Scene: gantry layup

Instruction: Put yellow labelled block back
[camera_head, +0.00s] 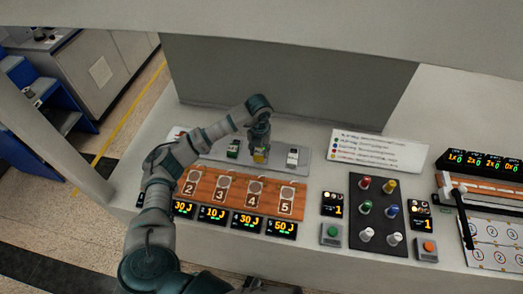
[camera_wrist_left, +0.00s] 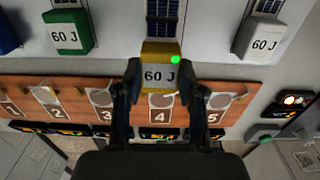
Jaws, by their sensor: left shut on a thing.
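The yellow block (camera_head: 259,156) with a white "60 J" label is between the fingers of my left gripper (camera_head: 260,150). In the left wrist view the fingers (camera_wrist_left: 162,95) close on both sides of the block (camera_wrist_left: 160,52), and a green light spot shows on its top right. It is over the front part of the grey back plate (camera_head: 312,172), in line with a dark blue grid panel (camera_wrist_left: 163,10). Whether it touches the plate I cannot tell. My right gripper is not in view.
A green block (camera_head: 233,148) and a white block (camera_head: 292,158), both labelled 60 J, stand on either side. A blue block (camera_wrist_left: 6,36) shows farther left. The wooden board (camera_head: 235,195) with numbered circles lies in front. A knob panel (camera_head: 378,215) is at the right.

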